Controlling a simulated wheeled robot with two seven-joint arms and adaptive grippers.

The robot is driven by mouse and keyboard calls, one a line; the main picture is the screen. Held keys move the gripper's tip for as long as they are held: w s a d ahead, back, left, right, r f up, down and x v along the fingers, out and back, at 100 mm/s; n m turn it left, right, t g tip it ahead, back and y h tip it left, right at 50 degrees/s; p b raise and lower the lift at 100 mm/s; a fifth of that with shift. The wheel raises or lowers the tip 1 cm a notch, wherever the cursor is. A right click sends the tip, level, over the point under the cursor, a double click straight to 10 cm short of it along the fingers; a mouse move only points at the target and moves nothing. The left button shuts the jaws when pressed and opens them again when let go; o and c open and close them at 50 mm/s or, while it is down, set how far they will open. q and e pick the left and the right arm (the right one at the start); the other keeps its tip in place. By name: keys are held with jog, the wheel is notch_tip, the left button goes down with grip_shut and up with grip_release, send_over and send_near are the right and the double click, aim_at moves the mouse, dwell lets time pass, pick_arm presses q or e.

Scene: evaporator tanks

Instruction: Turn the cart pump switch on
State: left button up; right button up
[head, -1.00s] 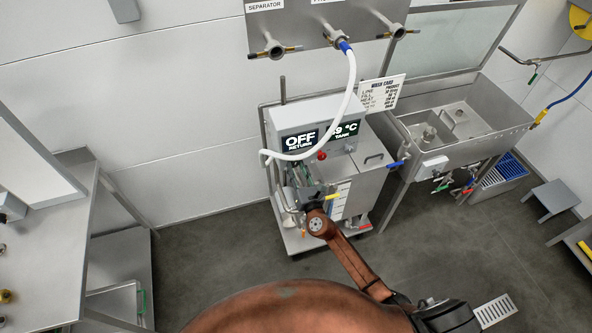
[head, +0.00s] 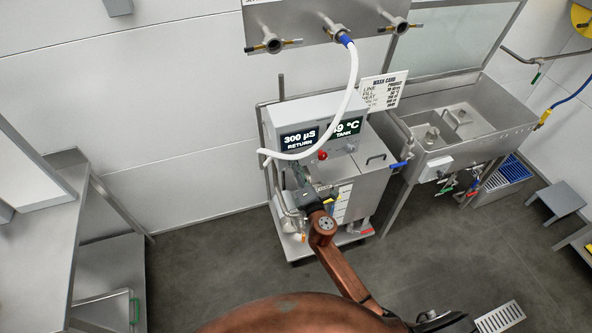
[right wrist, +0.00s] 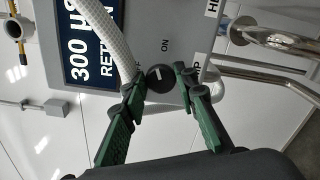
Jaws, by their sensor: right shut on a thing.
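The cart (head: 368,190) stands against the back wall in the head view. Its return display (head: 299,139) reads 300 µS, and the tank display beside it shows a °C value. The pump switch, a round black knob (right wrist: 160,77) with a small white mark, shows in the right wrist view on the grey panel, with ON and partly hidden OFF lettering nearby. My right gripper (right wrist: 169,82) has its green fingers on either side of the knob, shut on it. In the head view the right gripper (head: 303,195) is at the cart's left front, and the knob is hidden. My left gripper is not in view.
A white hose (head: 352,85) hangs from a wall port down to the cart; it passes close to a finger in the wrist view. A red knob (head: 322,155) sits on the cart front. A steel sink (head: 460,130) stands right, a bench (head: 40,240) left.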

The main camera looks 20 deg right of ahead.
jog(key=m+b, duration=0.1)
jog(key=m, duration=0.3)
jog(key=shift+f+m, duration=0.1)
jog(key=shift+m, duration=0.3)
dwell(0.4)
jog(key=o, duration=1.1)
jog(key=s, duration=1.2)
jog(key=shift+d, duration=0.2)
